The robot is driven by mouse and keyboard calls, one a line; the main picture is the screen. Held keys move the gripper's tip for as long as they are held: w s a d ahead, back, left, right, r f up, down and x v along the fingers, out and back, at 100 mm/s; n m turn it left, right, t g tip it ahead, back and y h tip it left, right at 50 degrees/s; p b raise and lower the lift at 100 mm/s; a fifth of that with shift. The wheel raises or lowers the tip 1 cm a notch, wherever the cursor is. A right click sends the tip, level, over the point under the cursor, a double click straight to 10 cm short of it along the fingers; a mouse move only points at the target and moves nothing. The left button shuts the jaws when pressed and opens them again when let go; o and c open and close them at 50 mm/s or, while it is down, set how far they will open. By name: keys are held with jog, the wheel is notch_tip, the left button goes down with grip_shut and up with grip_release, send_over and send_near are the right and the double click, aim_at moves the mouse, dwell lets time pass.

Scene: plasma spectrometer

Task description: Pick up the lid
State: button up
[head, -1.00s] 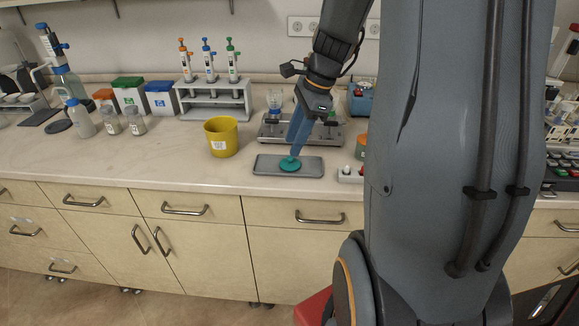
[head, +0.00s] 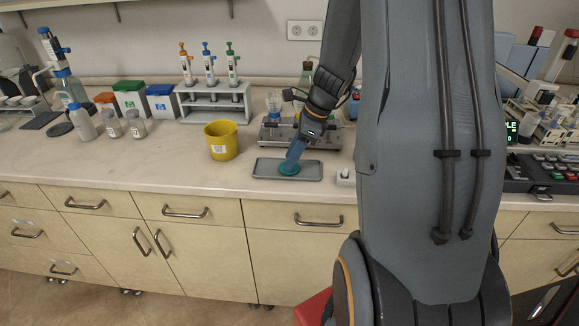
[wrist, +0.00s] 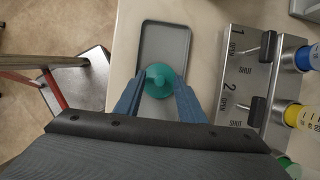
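The lid is a teal disc with a small raised knob. It lies on a grey tray (head: 312,170) near the front of the counter, and the lid (head: 288,170) is partly covered by my fingers in the head view. In the wrist view the lid (wrist: 159,83) shows between my two blue fingers, on the tray (wrist: 165,30). My gripper (head: 292,160) points down at the lid from above. In the wrist view my gripper (wrist: 159,88) looks open, one finger on each side of the lid. I cannot tell whether the fingers touch its rim.
A metal valve manifold (wrist: 240,75) with numbered valves stands right beside the tray. A yellow bucket (head: 221,141) stands to the tray's left. A pipette rack (head: 214,103) is behind it. The counter left of the bucket is clear at the front.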

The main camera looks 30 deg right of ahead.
grip_shut()
